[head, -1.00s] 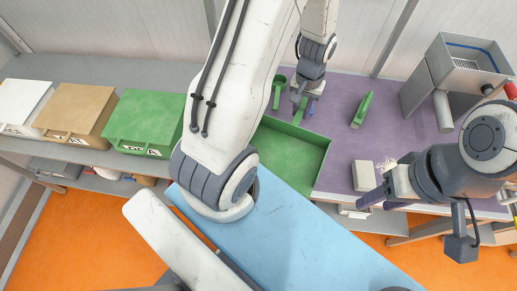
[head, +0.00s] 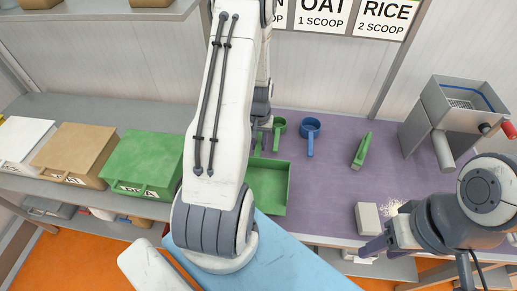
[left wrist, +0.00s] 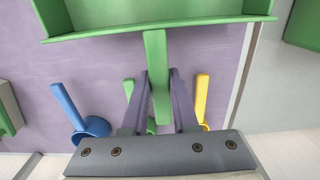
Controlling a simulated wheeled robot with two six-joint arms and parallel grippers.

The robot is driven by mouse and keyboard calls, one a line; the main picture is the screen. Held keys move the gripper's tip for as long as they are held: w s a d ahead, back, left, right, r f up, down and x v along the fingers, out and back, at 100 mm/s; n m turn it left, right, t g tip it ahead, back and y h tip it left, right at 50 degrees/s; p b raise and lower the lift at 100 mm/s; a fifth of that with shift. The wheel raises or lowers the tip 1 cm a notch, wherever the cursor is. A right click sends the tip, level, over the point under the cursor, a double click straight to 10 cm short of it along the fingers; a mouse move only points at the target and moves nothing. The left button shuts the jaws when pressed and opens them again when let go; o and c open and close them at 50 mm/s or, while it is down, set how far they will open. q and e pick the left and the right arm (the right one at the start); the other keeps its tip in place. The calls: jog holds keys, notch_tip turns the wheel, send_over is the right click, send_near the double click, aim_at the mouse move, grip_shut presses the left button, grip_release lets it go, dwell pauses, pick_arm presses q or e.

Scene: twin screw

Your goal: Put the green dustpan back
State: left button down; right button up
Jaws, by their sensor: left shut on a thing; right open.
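The green dustpan (head: 268,185) is a shallow square tray with a handle at its far side. In the head view it sits over the purple table's left end, partly behind my left arm. My left gripper (left wrist: 159,78) is shut on its green handle (left wrist: 157,80), one finger on each side. In the head view my left arm hides most of that gripper. I cannot tell how high the pan is above the surface. My right gripper (head: 376,246) is open and empty near the table's front edge at right.
A green scoop (head: 279,127) and blue scoop (head: 310,132) stand by the back wall; a yellow scoop (left wrist: 201,95) shows in the wrist view. A green brush (head: 361,150), white block (head: 368,218), pale grains (head: 392,207) and a grey machine (head: 455,110) are further right. Lidded bins line the left.

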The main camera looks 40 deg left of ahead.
pick_arm(q)
notch_tip(320, 180, down, 3)
jog(key=shift+f+p, duration=0.15)
jog(key=shift+p, duration=0.4)
jog(key=shift+f, duration=0.4)
jog(key=c, duration=0.7)
grip_release()
